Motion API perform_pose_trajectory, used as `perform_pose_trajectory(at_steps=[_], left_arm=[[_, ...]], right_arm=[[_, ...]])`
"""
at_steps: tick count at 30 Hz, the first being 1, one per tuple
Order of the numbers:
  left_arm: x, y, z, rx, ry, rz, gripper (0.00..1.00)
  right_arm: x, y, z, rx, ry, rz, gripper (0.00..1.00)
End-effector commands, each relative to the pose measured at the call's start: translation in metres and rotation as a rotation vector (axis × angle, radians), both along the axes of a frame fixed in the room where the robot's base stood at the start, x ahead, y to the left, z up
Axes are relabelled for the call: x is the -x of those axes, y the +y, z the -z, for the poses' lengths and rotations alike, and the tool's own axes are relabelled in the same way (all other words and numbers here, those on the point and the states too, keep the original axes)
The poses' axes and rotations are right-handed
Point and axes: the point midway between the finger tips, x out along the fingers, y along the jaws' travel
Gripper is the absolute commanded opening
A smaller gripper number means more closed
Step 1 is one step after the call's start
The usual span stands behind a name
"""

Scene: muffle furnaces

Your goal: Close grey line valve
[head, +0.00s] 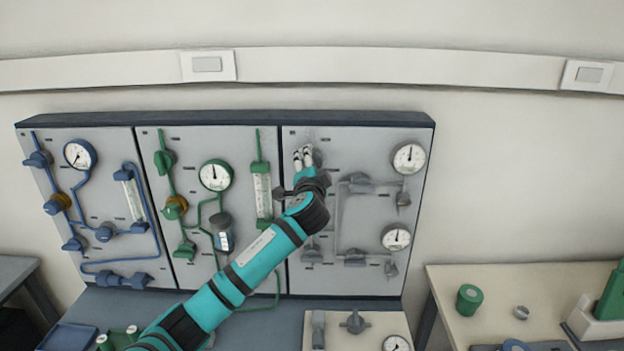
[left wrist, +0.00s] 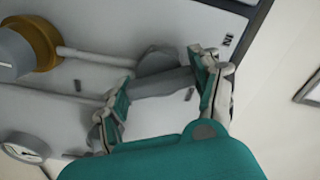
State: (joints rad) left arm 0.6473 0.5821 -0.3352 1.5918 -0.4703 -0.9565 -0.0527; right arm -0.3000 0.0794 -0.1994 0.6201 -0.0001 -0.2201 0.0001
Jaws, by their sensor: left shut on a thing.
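The grey line panel (head: 345,270) is the right of three wall panels, with grey pipes, valves and two round gauges. My left gripper (head: 303,156) is at the upper left of this panel, and the teal arm crosses the other panels from below. In the left wrist view, the gripper (left wrist: 163,88) has its two fingers on either side of a grey valve handle (left wrist: 165,82) and is shut on it. A rounded grey valve body (left wrist: 158,62) shows behind the handle. In the head view the gripper mostly hides this valve. My right gripper is not in view.
The blue line panel (head: 100,185) and the green line panel (head: 185,140) stand to the left. Grey-panel gauges (head: 408,158) sit right of my gripper. A side table (head: 450,285) at the right bears a green container (head: 469,299).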

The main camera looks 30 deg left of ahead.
Motion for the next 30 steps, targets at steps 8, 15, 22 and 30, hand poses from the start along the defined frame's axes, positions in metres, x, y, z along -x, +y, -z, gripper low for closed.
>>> perform_pose_trajectory(at_steps=[8,15,22,30], left_arm=[[-0.001,-0.002,0.008,0.231,-0.134,0.001,0.32],[-0.001,-0.002,0.007,0.424,-0.253,0.002,0.32],[-0.001,-0.002,0.006,0.606,-0.365,0.002,0.32],[-0.001,-0.002,0.004,0.780,-0.471,0.001,0.32]], right_arm=[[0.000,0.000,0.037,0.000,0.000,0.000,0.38],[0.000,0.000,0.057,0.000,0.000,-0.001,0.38],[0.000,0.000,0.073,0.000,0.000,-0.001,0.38],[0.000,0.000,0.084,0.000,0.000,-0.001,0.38]])
